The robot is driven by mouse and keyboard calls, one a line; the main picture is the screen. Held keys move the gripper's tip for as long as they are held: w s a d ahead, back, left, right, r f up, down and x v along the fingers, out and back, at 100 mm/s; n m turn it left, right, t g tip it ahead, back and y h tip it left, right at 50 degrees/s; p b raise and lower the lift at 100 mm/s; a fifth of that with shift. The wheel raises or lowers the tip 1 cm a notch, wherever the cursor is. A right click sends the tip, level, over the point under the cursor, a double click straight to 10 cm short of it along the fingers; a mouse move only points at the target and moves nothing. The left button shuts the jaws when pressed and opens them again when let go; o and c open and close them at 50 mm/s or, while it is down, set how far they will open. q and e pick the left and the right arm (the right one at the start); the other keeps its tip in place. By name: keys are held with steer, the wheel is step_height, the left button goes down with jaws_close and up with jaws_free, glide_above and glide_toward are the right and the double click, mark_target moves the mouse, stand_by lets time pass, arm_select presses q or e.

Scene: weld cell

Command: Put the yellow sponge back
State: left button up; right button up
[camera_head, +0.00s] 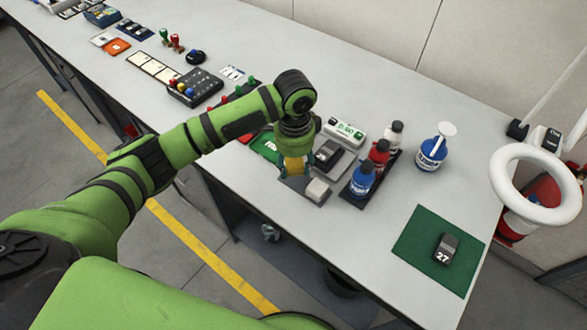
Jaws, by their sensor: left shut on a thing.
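My left gripper (293,172) points down over the bench near its front edge. It is shut on the yellow sponge (293,165), of which a small yellow face shows between the fingers. Below and around it lies a dark grey flat pad (313,197) with a pale grey block (317,190) on it, just right of the gripper. Whether the sponge touches the pad is hard to tell. My right gripper is not in view.
Right of the pad, a dark tray holds blue (362,180), red (379,154) and white (394,135) bottles. A blue pump bottle (431,155) stands behind. A green mat (412,245) bears a black device (446,248) marked 27. Bare bench lies between tray and mat.

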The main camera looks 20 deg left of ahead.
mark_target(294, 179)
arm_select(q)
steer(key=shift+w+a+f, duration=0.15)
steer(key=shift+f, duration=0.05)
step_height(294, 179, down, 3)
steer(key=shift+f+p, duration=0.1)
steer(key=shift+p, duration=0.45)
steer(key=shift+f, duration=0.35)
steer(key=shift+f, duration=0.15)
steer(key=o, duration=0.6)
step_height(294, 179, up, 12)
steer(key=shift+r+b, duration=0.2)
steer(key=shift+b, duration=0.65)
